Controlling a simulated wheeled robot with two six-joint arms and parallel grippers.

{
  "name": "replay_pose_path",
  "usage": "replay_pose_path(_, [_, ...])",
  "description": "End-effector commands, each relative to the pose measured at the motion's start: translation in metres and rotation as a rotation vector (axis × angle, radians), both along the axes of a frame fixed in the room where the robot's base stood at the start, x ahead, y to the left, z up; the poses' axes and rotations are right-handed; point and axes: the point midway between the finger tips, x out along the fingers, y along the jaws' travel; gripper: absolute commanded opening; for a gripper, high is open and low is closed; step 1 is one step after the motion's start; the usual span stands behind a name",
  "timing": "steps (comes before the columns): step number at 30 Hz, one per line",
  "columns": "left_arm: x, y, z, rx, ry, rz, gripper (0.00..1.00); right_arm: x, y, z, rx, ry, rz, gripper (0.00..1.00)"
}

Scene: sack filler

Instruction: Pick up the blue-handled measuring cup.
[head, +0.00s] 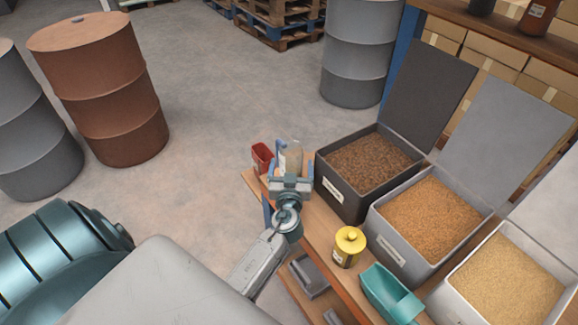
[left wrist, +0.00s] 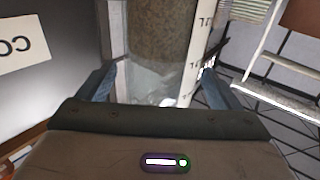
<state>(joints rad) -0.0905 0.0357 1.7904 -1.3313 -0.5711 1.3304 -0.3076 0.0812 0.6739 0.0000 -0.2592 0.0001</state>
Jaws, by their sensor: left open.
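The measuring cup (head: 293,155) is a clear vessel at the far left end of the wooden bench, with a blue part, likely its handle, on its left side. In the left wrist view the clear cup (left wrist: 158,60) stands between my fingers, with brown showing in or through its upper part and a marked white strip on its right. My left gripper (head: 290,178) is open, its fingers on either side of the cup with apparent gaps; it also shows in the left wrist view (left wrist: 160,88). The gripper hides the cup's lower part in the head view. My right gripper is not in view.
A red container (head: 262,157) stands just left of the cup. A dark bin (head: 345,194) of brown grain stands close on the right. A yellow tin (head: 349,246) and a teal scoop (head: 385,291) are nearer on the bench. Open floor lies to the left.

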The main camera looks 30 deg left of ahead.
Motion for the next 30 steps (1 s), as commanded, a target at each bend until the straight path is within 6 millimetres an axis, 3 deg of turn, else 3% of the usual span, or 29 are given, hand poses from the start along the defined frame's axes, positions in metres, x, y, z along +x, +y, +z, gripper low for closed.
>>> replay_pose_path(4, [0.015,0.009,0.002,0.001,0.000,0.000,0.86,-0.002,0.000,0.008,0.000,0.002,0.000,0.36])
replay_pose_path(12, [0.017,0.011,0.000,0.000,0.000,0.000,0.86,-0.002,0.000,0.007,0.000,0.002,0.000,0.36])
replay_pose_path(20, [0.017,0.010,0.000,0.000,0.000,0.000,0.37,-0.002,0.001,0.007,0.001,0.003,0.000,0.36])
replay_pose_path(30, [0.018,0.010,0.003,0.000,-0.001,-0.001,0.36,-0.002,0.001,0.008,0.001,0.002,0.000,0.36])
